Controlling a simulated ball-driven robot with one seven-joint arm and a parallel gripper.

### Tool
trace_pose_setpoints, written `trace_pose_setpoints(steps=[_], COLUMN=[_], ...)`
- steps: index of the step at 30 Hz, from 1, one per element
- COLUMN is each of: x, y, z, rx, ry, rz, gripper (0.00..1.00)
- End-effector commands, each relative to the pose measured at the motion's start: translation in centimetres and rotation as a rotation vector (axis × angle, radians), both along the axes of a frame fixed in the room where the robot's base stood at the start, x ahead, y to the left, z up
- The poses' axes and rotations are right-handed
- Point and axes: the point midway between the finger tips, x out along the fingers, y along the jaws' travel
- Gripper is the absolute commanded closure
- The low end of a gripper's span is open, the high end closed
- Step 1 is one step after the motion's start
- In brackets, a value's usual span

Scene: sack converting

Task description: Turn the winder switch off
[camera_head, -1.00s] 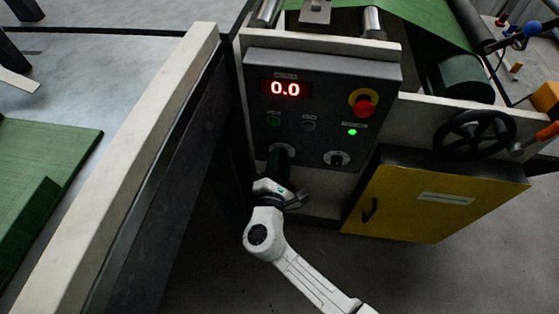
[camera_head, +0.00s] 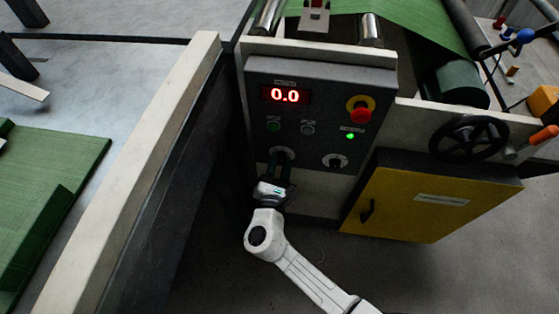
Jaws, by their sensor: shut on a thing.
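The grey control panel (camera_head: 325,112) carries two rotary switches low on its face. The left rotary switch (camera_head: 283,152) has a pale round plate; its knob is mostly hidden behind my fingers. My gripper (camera_head: 279,163) reaches up from below, with its dark fingers shut on that left switch's knob. The right rotary switch (camera_head: 335,161) stands free beside it. The labels are too small to read, so I cannot tell which one is named for the winder. The left knob's pointing direction is hidden.
A red display (camera_head: 285,96) reads 0.0. A green lamp (camera_head: 350,136) is lit below the red emergency button (camera_head: 361,115). A yellow cabinet (camera_head: 420,205) and a black handwheel (camera_head: 468,138) stand right. A pale rail (camera_head: 135,165) runs close on the left.

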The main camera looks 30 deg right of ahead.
Motion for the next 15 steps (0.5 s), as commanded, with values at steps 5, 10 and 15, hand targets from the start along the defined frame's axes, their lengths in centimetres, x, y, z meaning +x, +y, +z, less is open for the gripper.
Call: trace_pose_setpoints(steps=[5,10,15], x=[-0.10,-0.10,-0.10], y=[0.01,0.02,0.02], z=[0.13,0.08,-0.01], rx=[-0.116,-0.205,-0.269], ry=[0.085,0.151,0.198], rz=[0.000,0.001,0.002], gripper=[1.00,1.00,1.00])
